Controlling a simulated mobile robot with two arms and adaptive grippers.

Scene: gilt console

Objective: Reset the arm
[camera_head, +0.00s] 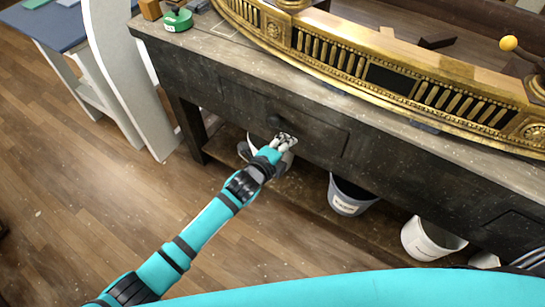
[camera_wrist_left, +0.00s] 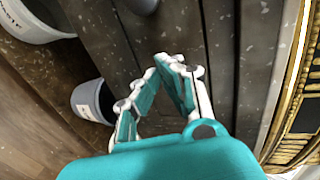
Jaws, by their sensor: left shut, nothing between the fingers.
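My left arm reaches in from the lower left of the head view. Its gripper (camera_head: 284,139) is in front of the dark wooden workbench, close to a drawer front (camera_head: 315,137) with a round dark knob (camera_head: 273,121). The fingers are shut and empty. In the left wrist view, the teal and white fingers of the left gripper (camera_wrist_left: 176,64) meet at their tips before dark wooden boards. I cannot tell whether the tips touch the drawer. The drawer looks closed. My right gripper is not in view.
A gilt console piece (camera_head: 390,76) lies along the benchtop. A grey bucket (camera_head: 349,196) and a white bucket (camera_head: 429,240) stand on the lower shelf. Wooden floor (camera_head: 90,190) is open at left.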

